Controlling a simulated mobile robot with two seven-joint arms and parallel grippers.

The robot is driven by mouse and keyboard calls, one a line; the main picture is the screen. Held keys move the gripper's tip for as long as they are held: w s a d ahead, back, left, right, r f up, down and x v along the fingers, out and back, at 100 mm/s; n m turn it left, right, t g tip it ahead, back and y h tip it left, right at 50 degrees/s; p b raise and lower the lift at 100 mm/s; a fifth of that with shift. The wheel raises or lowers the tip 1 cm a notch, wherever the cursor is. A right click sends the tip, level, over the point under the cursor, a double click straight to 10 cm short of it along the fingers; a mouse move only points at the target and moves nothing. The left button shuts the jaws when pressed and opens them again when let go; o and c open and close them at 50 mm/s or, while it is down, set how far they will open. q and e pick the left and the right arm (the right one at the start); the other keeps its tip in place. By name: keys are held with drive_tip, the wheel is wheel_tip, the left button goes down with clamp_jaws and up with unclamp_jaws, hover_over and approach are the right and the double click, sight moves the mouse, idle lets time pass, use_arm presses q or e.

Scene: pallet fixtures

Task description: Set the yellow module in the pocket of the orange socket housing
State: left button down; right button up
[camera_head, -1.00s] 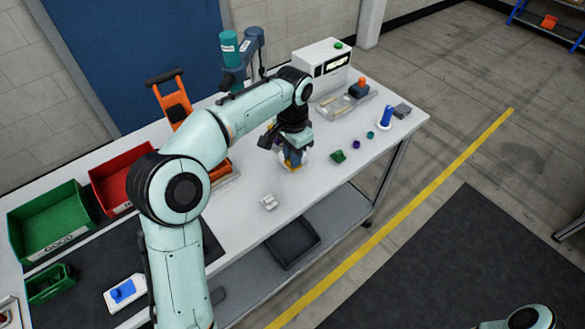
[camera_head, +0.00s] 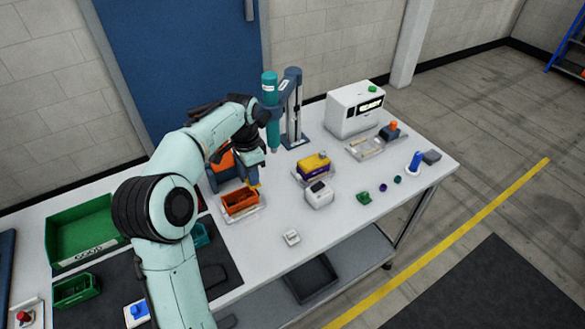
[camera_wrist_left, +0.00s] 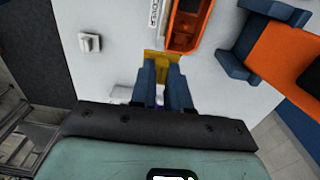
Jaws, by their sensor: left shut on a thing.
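The orange socket housing (camera_head: 240,201) sits on a pale base plate on the white bench, its open pocket facing up. In the left wrist view the housing (camera_wrist_left: 187,24) lies just beyond the fingertips, a little to the right. My left gripper (camera_head: 252,178) is shut on the yellow module (camera_wrist_left: 155,62), above and beside the housing's right end. Only a small part of the module shows in the head view (camera_head: 255,184); the fingers hide much of it. I cannot tell its exact height above the bench. My right gripper is not in view.
A teal press (camera_head: 270,110) stands behind the gripper. A purple and yellow unit (camera_head: 313,168) and a white box (camera_head: 319,195) stand to the right. A small white block (camera_head: 291,237) lies in front. A green bin (camera_head: 82,233) is at left. Bench around the white block is clear.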

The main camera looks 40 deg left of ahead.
use_arm(q)
drive_tip(key=s+a+f, duration=0.2)
drive_tip(key=s+a, duration=0.2)
drive_tip(key=a, duration=0.1)
drive_tip(key=b, duration=0.2)
hover_over(230, 197)
drive_tip(key=s+d, duration=0.1)
drive_tip(key=d, duration=0.1)
drive_tip(key=shift+s+f, duration=0.2)
drive_tip(key=shift+f, duration=2.1)
drive_tip(key=shift+f+b, duration=0.45)
drive_tip(key=shift+f, duration=0.25)
drive_tip(key=shift+w+f, duration=0.1)
drive_tip(key=shift+f, duration=0.3)
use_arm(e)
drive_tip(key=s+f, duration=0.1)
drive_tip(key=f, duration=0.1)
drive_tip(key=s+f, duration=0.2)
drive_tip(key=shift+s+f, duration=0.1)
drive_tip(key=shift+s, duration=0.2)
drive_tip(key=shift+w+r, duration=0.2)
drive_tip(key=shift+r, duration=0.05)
use_arm(q)
drive_tip(key=shift+f, duration=0.75)
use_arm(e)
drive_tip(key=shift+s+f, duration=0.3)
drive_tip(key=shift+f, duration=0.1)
